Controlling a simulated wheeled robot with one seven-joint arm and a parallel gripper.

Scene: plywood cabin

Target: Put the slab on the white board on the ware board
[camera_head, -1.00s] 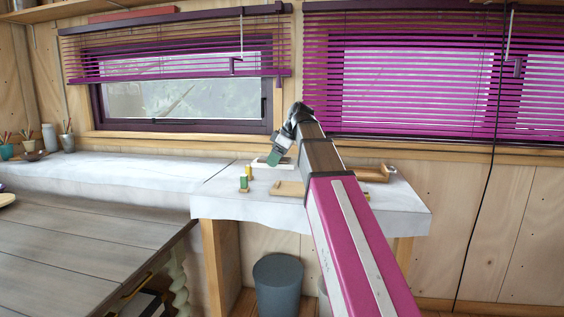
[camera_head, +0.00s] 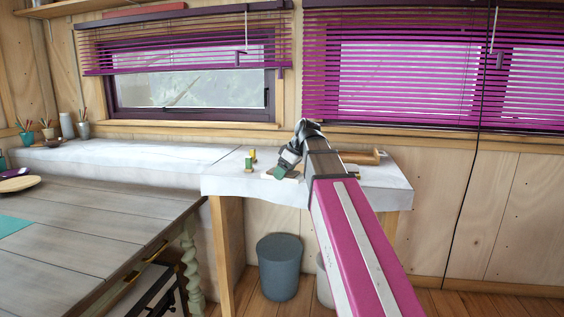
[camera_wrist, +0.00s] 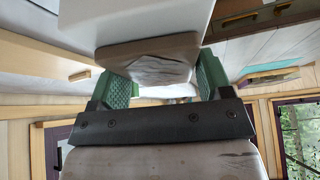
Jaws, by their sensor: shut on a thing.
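My gripper (camera_head: 281,172) is over the front part of the white-covered worktop (camera_head: 225,183), low and close to its surface. In the wrist view, the green fingers (camera_wrist: 160,88) of my gripper are shut on the slab (camera_wrist: 150,65), a flat brownish piece with rounded corners and a greyer patch. A large pale surface (camera_wrist: 125,22) lies against or close beyond the slab; I cannot tell whether they touch. In the head view, a small pale piece shows at the fingertips, too small to identify. My arm hides much of the worktop, and I cannot make out the ware board clearly.
A yellow spool (camera_head: 253,155) and a green spool (camera_head: 248,164) stand left of my gripper. A rolling pin (camera_head: 364,157) lies at the right. A grey bin (camera_head: 279,268) stands below. The long white ledge (camera_head: 120,155) at the left is mostly clear.

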